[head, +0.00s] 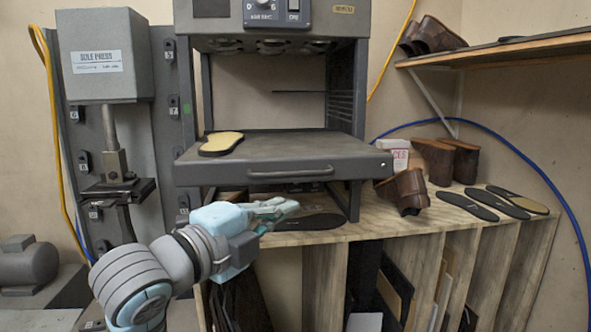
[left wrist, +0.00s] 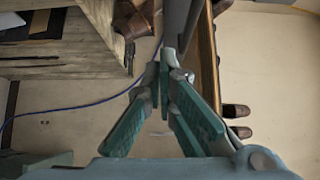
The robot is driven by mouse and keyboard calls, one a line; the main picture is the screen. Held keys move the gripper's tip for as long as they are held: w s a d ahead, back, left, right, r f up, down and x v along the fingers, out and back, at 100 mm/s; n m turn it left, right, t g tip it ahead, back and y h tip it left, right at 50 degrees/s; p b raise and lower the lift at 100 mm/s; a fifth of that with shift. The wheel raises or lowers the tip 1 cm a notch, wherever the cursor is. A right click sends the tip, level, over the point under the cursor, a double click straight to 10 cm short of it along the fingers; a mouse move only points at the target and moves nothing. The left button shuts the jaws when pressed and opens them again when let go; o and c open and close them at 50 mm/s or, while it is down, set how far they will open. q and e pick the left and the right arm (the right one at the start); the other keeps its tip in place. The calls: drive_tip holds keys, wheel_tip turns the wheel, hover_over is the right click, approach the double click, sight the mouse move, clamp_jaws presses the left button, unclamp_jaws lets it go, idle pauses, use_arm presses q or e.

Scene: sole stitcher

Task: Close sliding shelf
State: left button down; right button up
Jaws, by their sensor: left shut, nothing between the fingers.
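The sliding shelf (head: 300,148) is a dark grey tray pulled out from the machine frame. A bar handle (head: 290,173) runs along its front face. A yellow-topped sole (head: 221,143) lies on its left part. My left gripper (head: 288,207) is shut and empty, in front of and below the shelf's front edge, apart from the handle in the picture. In the left wrist view its green fingers (left wrist: 163,62) meet beside a dark grey edge (left wrist: 181,22), which looks like part of the shelf. My right gripper is not in view.
A sole press (head: 105,60) stands at the left. Brown shoes (head: 404,192) and several dark soles (head: 500,201) lie on the wooden bench (head: 375,226) at the right. A dark sole (head: 310,222) lies under the shelf. A wall shelf (head: 500,48) is at the upper right.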

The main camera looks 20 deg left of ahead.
use_arm(q)
drive_tip(key=w+a+p, duration=0.1)
drive_tip(key=w, duration=0.7)
drive_tip(key=shift+p, duration=0.3)
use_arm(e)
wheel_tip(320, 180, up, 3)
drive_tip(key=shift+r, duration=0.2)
use_arm(q)
drive_tip(key=shift+s+r, duration=0.1)
drive_tip(key=shift+r, duration=0.05)
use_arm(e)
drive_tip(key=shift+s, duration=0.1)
use_arm(q)
drive_tip(key=shift+a, duration=0.15)
